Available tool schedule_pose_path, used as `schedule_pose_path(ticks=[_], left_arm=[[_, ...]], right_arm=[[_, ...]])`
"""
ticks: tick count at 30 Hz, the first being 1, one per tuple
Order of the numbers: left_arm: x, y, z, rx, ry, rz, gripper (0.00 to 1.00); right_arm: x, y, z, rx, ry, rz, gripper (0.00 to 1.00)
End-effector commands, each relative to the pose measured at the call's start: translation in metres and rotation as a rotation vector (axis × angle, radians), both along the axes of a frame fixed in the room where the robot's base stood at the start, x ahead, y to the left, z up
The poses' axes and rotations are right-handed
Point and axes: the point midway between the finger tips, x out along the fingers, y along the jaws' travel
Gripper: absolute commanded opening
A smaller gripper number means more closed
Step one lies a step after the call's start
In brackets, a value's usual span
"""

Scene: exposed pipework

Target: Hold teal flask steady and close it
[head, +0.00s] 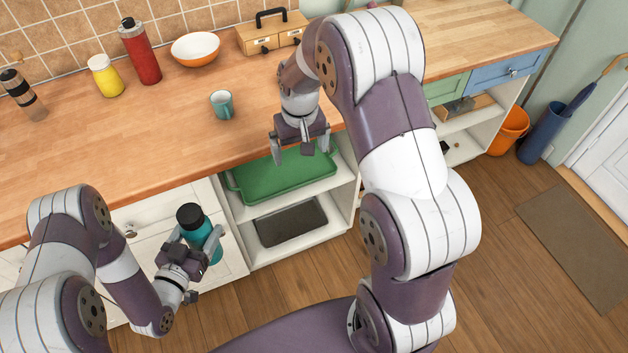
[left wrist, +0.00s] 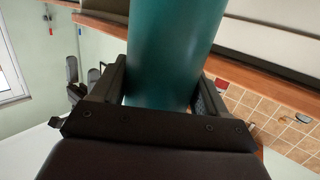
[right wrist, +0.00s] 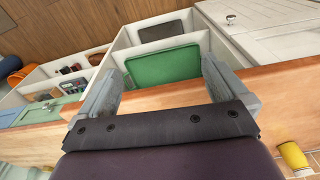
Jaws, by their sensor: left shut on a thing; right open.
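The teal flask (head: 203,238) is upright in the head view, in front of the white cabinet, with a black top on it. Its teal body also fills the upper middle of the left wrist view (left wrist: 172,55). My left gripper (head: 196,246) is shut on the flask's body and holds it off the floor, below counter height. My right gripper (head: 303,150) is open and empty, above the counter's front edge, up and to the right of the flask. Its spread fingers also show in the right wrist view (right wrist: 165,90), with nothing between them. How tightly the black top sits cannot be told.
The wooden counter (head: 120,150) carries a teal mug (head: 222,104), a red bottle (head: 140,52), a yellow bottle (head: 105,76), a bowl (head: 196,48) and a wooden box (head: 262,38). Below are shelves with a green tray (head: 283,178). The counter's front edge runs near both grippers.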

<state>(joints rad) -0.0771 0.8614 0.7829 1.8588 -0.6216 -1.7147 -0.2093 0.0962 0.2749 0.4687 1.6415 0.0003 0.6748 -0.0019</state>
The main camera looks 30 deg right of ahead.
Motion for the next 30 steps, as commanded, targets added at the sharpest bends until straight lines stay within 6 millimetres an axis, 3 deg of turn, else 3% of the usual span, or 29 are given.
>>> schedule_pose_path(ticks=[3, 5, 9, 13, 16, 30], left_arm=[[0.0, 0.0, 0.001, -0.001, -0.002, 0.0, 0.0], [0.0, 0.0, 0.001, -0.001, -0.002, 0.0, 0.0], [0.0, 0.0, 0.001, -0.001, -0.002, 0.0, 0.0], [0.001, 0.0, 0.001, -0.001, -0.002, 0.0, 0.0], [0.001, 0.0, 0.001, -0.001, -0.003, 0.0, 0.0], [0.001, 0.0, 0.001, -0.002, -0.004, 0.0, 0.0]], right_arm=[[-0.042, 0.026, 0.035, -0.001, -0.038, 0.059, 1.0], [-0.068, 0.035, 0.044, -0.001, -0.05, 0.082, 1.0], [-0.123, 0.045, 0.046, 0.001, -0.057, 0.115, 1.0], [-0.158, 0.045, 0.036, 0.001, -0.039, 0.118, 1.0], [-0.17, 0.045, 0.029, 0.002, -0.025, 0.117, 1.0], [-0.166, 0.045, 0.03, 0.001, -0.037, 0.117, 1.0]])
